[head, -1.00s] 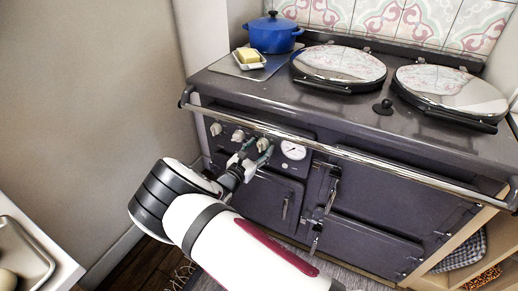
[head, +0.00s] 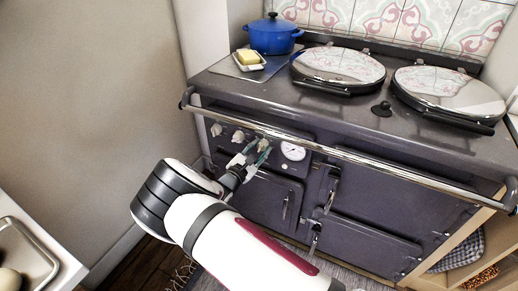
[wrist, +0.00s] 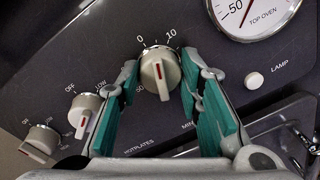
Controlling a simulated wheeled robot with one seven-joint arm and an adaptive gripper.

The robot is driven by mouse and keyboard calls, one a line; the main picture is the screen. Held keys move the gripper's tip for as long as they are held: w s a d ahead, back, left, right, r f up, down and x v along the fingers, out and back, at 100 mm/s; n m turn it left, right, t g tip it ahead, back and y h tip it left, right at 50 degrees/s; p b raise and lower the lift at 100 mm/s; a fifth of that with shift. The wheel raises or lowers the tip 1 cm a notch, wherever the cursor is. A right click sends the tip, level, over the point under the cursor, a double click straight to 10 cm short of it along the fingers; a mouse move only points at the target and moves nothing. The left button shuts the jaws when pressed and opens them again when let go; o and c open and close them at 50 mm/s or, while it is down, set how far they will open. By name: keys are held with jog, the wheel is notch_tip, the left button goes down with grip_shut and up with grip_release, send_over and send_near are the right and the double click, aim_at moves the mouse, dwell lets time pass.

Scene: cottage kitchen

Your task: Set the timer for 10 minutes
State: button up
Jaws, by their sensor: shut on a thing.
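The timer knob (wrist: 160,72) is a cream dial with a red line, on the dark front panel of the range cooker. It sits below the printed marks 0 and 10 in the wrist view. My gripper (wrist: 161,82) has its two green-padded fingers on either side of this knob and is shut on it. The red line stands nearly upright in the picture; which mark it points to is hard to read. In the head view my gripper (head: 252,159) is at the panel, just below the front rail, and its fingers partly hide the knobs.
Two more knobs, marked OFF and LOW, sit to the left (wrist: 85,115). A top oven gauge (wrist: 250,12) and a lamp button (wrist: 254,80) are to the right. A chrome rail (head: 330,152) runs above the panel. Oven doors (head: 370,240) lie below.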

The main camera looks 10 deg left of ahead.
jog(key=m+p, duration=0.1)
jog(key=m, duration=0.4)
jog(key=shift+p, duration=0.3)
jog(key=shift+d+m, duration=0.1)
jog(key=shift+m, duration=0.3)
jog(key=o, duration=1.2)
jog(key=shift+c, duration=0.2)
jog(key=v, duration=1.2)
jog(key=shift+r, duration=0.15)
